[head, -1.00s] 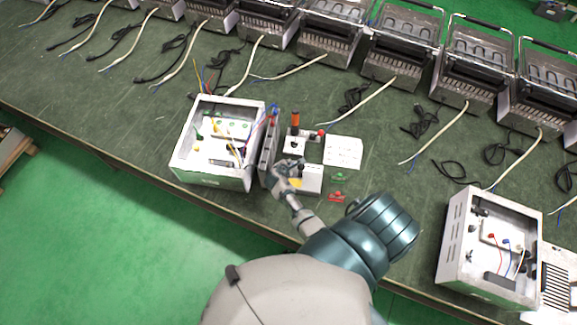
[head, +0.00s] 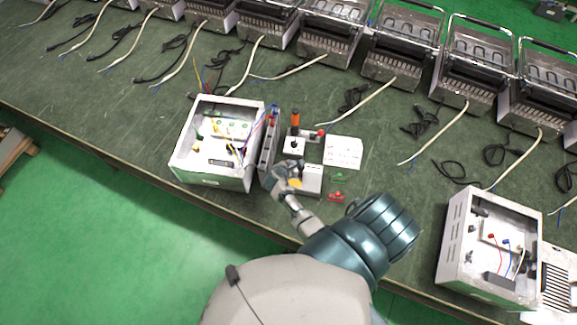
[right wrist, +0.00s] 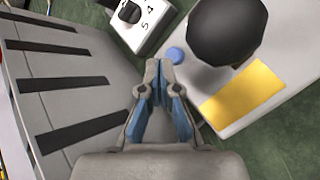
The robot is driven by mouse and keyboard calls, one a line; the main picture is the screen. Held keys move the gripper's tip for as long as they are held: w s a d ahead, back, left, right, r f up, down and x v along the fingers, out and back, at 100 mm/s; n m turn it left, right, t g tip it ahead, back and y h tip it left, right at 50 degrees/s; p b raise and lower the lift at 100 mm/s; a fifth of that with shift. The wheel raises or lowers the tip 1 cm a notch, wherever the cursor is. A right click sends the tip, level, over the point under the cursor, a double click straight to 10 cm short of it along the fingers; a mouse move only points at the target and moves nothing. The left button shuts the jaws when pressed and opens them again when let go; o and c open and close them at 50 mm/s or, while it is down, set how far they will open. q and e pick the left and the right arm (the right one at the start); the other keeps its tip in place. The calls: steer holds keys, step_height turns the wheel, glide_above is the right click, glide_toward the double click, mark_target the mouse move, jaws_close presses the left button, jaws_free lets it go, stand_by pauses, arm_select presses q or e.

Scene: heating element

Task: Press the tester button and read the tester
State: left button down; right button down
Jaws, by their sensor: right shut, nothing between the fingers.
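The white tester box (head: 313,181) stands on the bench, right of the open white control box (head: 230,174). It also shows in the right wrist view (right wrist: 226,128), with a yellow panel (right wrist: 243,97), a large black round part (right wrist: 226,32) and a small blue round button (right wrist: 176,55) near its edge. My right gripper (right wrist: 161,72) is shut and empty, its blue-padded fingertips close to the blue button. I cannot tell whether they touch it. In the head view my right gripper (head: 291,167) is over the tester's left side and hides part of it. My left gripper is not in view.
A grey slotted panel (right wrist: 60,90) stands close at the gripper's left. A white dial box (head: 294,146), an orange-handled tool (head: 295,119), a paper sheet (head: 342,152) and small red and green parts (head: 337,196) lie nearby. Another open box (head: 458,247) stands at right.

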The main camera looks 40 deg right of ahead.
steer(key=shift+d+f, duration=0.15)
steer(key=shift+d, duration=0.25)
steer(key=shift+d+f, duration=0.15)
steer(key=shift+d, duration=0.05)
steer(key=shift+d+f, duration=0.25)
steer(key=shift+a, duration=0.5)
steer(key=shift+a+f+b, duration=0.1)
steer(key=shift+b, duration=0.25)
steer(key=shift+d+f, duration=0.15)
steer(key=shift+d, duration=0.25)
steer(key=shift+r+p, duration=0.3)
steer(key=shift+r, duration=0.05)
steer(key=shift+r+p, duration=0.5)
steer(key=shift+p, duration=0.05)
steer(key=shift+r+p, duration=0.25)
steer(key=shift+p, duration=0.05)
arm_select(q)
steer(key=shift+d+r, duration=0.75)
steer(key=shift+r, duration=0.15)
arm_select(e)
steer(key=shift+d, duration=0.1)
steer(key=shift+f, duration=0.15)
